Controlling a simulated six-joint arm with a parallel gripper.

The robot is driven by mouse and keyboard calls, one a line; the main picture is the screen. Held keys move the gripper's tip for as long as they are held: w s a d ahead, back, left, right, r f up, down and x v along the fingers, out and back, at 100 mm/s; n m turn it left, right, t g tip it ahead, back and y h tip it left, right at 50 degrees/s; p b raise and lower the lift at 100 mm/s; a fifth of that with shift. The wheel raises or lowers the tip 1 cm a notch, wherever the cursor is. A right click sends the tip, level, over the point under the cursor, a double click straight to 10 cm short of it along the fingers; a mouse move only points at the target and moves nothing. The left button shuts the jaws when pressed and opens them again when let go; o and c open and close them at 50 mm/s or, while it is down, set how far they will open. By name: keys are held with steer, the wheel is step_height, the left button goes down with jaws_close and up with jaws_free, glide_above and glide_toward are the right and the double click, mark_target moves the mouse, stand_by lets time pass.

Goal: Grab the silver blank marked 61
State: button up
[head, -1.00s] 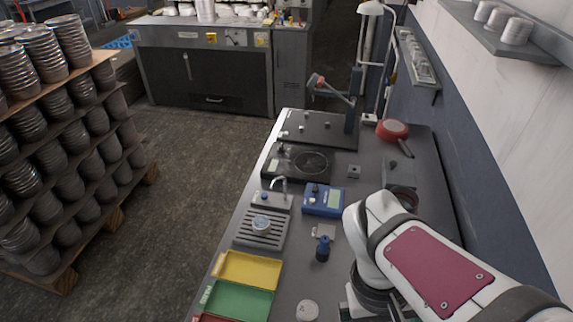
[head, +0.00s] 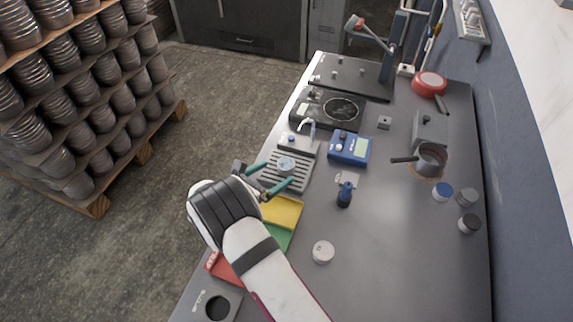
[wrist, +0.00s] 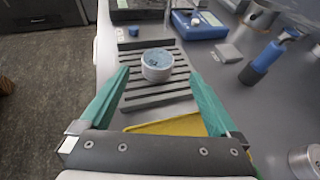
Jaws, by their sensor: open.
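A round silver blank (head: 287,163) lies on the slatted grey rack (head: 298,183) near the bench's left edge. In the wrist view the blank (wrist: 157,64) shows a bluish top with a mark too small to read. My gripper (head: 280,172) has its green fingers spread at the near side of the rack. In the wrist view the gripper (wrist: 161,74) is open and empty, its fingertips on either side of and a little short of the blank. A second pale round piece (head: 322,251) lies on the bare bench to the right; its marking is unreadable.
Yellow (head: 284,211), green and red (head: 222,271) trays lie beneath or beside my arm. A blue scale-like device (head: 351,148) and a dark blue bottle-like tool (head: 345,195) stand right of the rack. A small pan (head: 432,160) and several jars are farther right.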

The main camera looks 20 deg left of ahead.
mark_target(283, 166)
steer(key=x, duration=0.5)
steer(key=shift+w+a, duration=0.1)
steer(key=shift+w, duration=0.25)
jaws_close()
